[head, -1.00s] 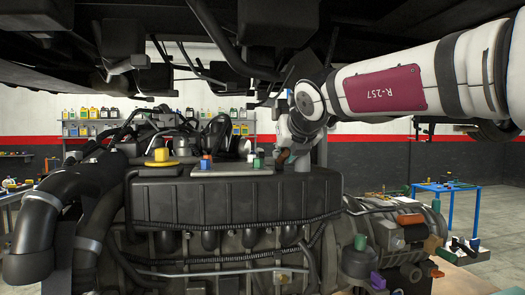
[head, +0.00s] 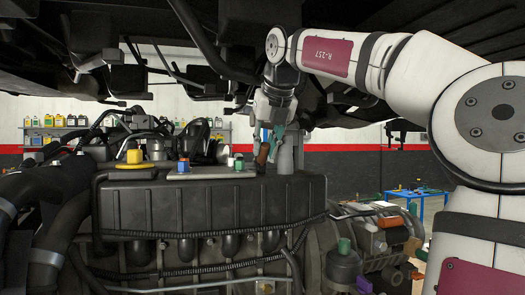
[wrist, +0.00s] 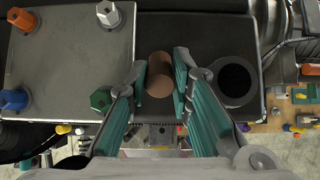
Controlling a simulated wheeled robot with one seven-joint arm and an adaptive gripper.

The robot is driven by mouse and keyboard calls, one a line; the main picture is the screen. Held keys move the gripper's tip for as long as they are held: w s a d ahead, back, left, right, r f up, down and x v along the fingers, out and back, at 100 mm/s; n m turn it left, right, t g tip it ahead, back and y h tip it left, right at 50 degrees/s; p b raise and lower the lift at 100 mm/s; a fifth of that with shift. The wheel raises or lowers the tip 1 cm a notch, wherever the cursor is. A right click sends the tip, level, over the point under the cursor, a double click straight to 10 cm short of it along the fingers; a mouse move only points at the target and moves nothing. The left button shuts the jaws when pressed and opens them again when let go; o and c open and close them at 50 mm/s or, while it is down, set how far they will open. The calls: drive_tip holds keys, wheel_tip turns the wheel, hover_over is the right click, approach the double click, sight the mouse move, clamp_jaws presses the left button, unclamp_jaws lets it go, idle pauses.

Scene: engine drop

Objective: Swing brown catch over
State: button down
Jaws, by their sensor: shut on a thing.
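The brown catch (wrist: 160,73) is a short brown cylinder on the dark engine top in the wrist view. My gripper (wrist: 162,82) has its green-padded fingers on both sides of it and is shut on it. In the head view the brown catch (head: 263,154) shows as a small tilted brown piece under my gripper (head: 268,140), at the right end of the engine block (head: 210,205). The catch's lower part and hinge are hidden.
A pale plate (wrist: 65,60) with white, orange, blue and green knobs lies left of the catch. A round dark opening (wrist: 235,80) is close on the right. The dark vehicle underside (head: 200,30) hangs low over the engine. A blue table (head: 420,195) stands behind at right.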

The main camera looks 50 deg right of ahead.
drive_tip(key=shift+w+d+r+g+y, duration=0.2)
drive_tip(key=shift+w+r+g+y, duration=0.1)
drive_tip(key=shift+w+g+y, duration=0.35)
drive_tip(key=shift+g+p, duration=0.35)
drive_tip(key=shift+w+d+r+g+y+p, duration=0.1)
drive_tip(key=shift+w+d+g+y+p, duration=0.25)
drive_tip(key=shift+g+p, duration=0.35)
drive_tip(key=c, duration=1.7)
unclamp_jaws()
drive_tip(key=shift+d, duration=0.1)
drive_tip(key=shift+s+r, duration=0.1)
drive_tip(key=shift+r, duration=0.05)
